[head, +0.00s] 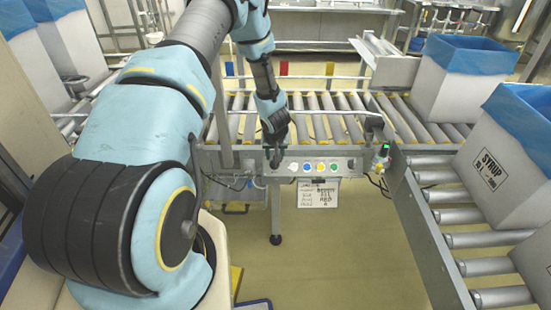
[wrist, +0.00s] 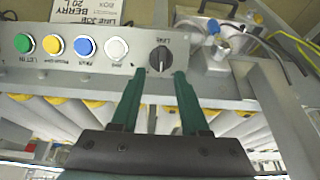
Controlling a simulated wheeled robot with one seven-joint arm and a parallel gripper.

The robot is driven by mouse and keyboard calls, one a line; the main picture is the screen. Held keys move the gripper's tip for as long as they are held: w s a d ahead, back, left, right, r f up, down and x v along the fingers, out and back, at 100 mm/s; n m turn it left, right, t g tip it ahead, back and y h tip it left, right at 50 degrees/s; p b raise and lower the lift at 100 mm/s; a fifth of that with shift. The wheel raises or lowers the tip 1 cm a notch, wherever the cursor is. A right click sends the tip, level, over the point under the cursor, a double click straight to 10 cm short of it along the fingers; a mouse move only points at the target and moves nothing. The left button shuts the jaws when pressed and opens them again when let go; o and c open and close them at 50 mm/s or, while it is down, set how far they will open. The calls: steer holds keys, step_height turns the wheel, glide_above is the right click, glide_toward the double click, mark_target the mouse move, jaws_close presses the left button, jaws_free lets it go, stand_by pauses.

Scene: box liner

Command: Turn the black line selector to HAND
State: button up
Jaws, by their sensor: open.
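The black line selector (wrist: 159,59) is a round knob on the grey control panel (wrist: 75,72), below an upside-down label that seems to read LINE. Its handle stands roughly upright in the wrist view; I cannot read its position marks. My gripper (wrist: 160,76) is open and empty, with one green finger at each side of the knob's near edge. I cannot tell whether the fingers touch it. In the head view my gripper (head: 275,157) is at the left end of the panel (head: 345,165) and hides the selector.
White (wrist: 116,49), blue (wrist: 85,47), yellow (wrist: 53,44) and green (wrist: 24,43) buttons sit beside the selector. A paper sheet (head: 319,194) hangs below the panel. Roller conveyors (head: 330,128) lie behind and to the right, with blue-lined boxes (head: 465,85).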

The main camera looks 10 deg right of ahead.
steer(key=shift+x, duration=1.75)
steer(key=shift+c, duration=0.2)
steer(key=shift+s+a, duration=0.1)
jaws_close()
